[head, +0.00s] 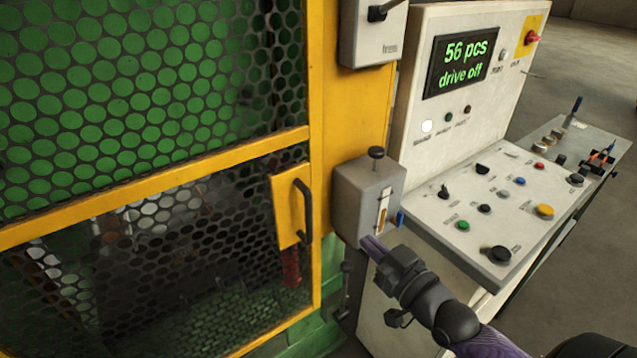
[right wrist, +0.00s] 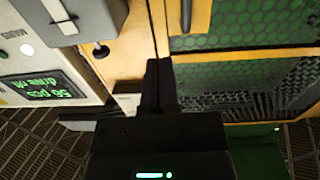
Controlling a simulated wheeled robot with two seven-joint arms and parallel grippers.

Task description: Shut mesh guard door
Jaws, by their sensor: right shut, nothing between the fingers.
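The mesh guard door (head: 160,187) has a yellow frame and black perforated mesh and fills the left of the head view. Its right edge lies close along the yellow post (head: 352,110); I cannot tell whether a small gap is left. A black bar handle (head: 304,212) sits on a yellow plate at that edge. The door also shows in the right wrist view (right wrist: 245,43). My right gripper (head: 372,247) is shut and empty, just below the grey latch box (head: 368,195) and right of the handle, apart from it. It also shows in the right wrist view (right wrist: 158,85). My left gripper is out of view.
A control console (head: 500,195) with several buttons and a display (head: 462,62) reading "56 pcs drive off" stands close on the right. A grey switch box (head: 372,32) is on the post above. Open floor shows at far right.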

